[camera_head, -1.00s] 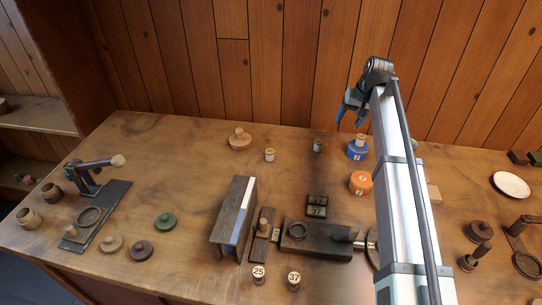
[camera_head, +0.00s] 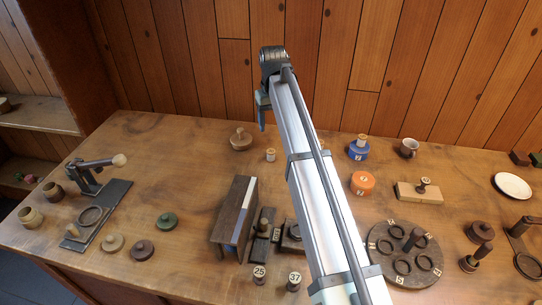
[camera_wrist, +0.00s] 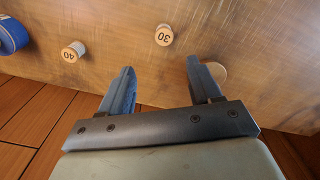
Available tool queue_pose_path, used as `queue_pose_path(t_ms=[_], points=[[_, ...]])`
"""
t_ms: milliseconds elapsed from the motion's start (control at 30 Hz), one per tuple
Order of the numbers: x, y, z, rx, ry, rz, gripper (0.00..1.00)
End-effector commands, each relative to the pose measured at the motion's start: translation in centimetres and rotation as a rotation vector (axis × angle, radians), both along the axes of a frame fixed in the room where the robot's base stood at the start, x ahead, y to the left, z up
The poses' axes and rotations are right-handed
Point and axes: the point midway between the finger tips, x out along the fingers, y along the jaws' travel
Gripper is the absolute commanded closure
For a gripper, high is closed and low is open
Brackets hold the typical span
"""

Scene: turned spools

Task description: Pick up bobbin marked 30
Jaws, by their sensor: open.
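The bobbin marked 30 (camera_wrist: 164,36) is a small pale wooden piece with a light numbered top, upright on the table. In the wrist view it stands just beyond my gripper (camera_wrist: 160,70), between the lines of the two fingers and apart from them. In the head view the bobbin (camera_head: 270,155) stands right of a round wooden knobbed piece; its number is too small to read there. My gripper (camera_head: 262,112) is open and empty, raised above the back of the table.
A bobbin marked 40 (camera_wrist: 73,51) stands nearby, with a blue spool (camera_head: 358,150) beyond it. The wooden knobbed piece (camera_head: 240,139) is close on the other side. An orange spool (camera_head: 363,183) and a dark upright stand (camera_head: 236,217) are nearer the front.

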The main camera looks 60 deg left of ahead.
Motion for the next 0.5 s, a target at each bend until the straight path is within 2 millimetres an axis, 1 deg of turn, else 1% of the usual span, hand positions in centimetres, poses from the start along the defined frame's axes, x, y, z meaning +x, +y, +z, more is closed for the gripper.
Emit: queue_pose_path(t_ms=[33,300,400,500], points=[[0.0,-0.1,-0.9,-0.002,0.002,0.0,0.37],[-0.1,-0.1,-5.4,-0.001,0.001,-0.001,0.37],[-0.1,-0.1,-6.5,-0.001,0.001,-0.001,0.37],[-0.1,-0.1,-7.0,0.0,0.001,-0.001,0.37]])
